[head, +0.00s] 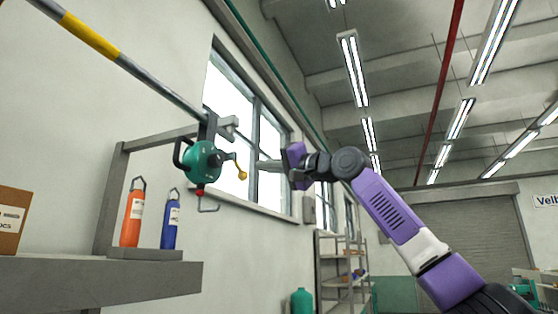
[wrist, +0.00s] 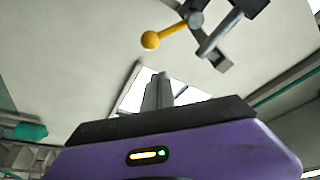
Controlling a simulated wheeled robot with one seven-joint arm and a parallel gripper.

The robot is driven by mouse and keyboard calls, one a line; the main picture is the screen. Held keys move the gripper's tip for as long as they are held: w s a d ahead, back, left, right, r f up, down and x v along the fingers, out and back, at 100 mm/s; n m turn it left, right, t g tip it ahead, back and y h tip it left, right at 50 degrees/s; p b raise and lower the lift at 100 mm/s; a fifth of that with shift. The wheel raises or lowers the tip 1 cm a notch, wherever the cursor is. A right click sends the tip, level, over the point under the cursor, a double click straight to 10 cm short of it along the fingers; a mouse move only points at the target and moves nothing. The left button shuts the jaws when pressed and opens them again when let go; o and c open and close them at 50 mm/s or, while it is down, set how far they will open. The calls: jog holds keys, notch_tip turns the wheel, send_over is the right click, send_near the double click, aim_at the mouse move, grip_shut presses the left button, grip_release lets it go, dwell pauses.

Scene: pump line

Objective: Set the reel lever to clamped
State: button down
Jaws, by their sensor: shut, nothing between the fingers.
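The reel (head: 201,161) is a teal round body with a dark handle, hung from a grey bracket at the end of a pole, left of centre in the head view. Its yellow lever with a ball knob (head: 242,174) sticks out on its right side. The lever's yellow ball (wrist: 150,40) also shows at the top of the wrist view. My gripper (head: 262,164) is just right of the lever, pointing left, shut and empty, apart from the knob. In the wrist view its grey fingers (wrist: 158,92) are together, below the lever. The teal body is out of the wrist view.
A grey pole with a yellow band (head: 90,36) runs down to the bracket. A grey shelf (head: 100,278) holds an orange bottle (head: 131,220), a blue bottle (head: 170,222) and a cardboard box (head: 12,220). A window (head: 270,150) is behind my gripper.

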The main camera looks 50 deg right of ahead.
aim_at(238, 167)
jog(key=shift+w+a+f, duration=0.2)
jog(key=shift+a+f, duration=0.3)
jog(key=shift+a, duration=0.05)
jog(key=shift+w+a+f, duration=0.2)
jog(key=shift+a+f, duration=0.25)
jog(key=shift+a, duration=0.05)
jog(key=shift+a+f, duration=0.1)
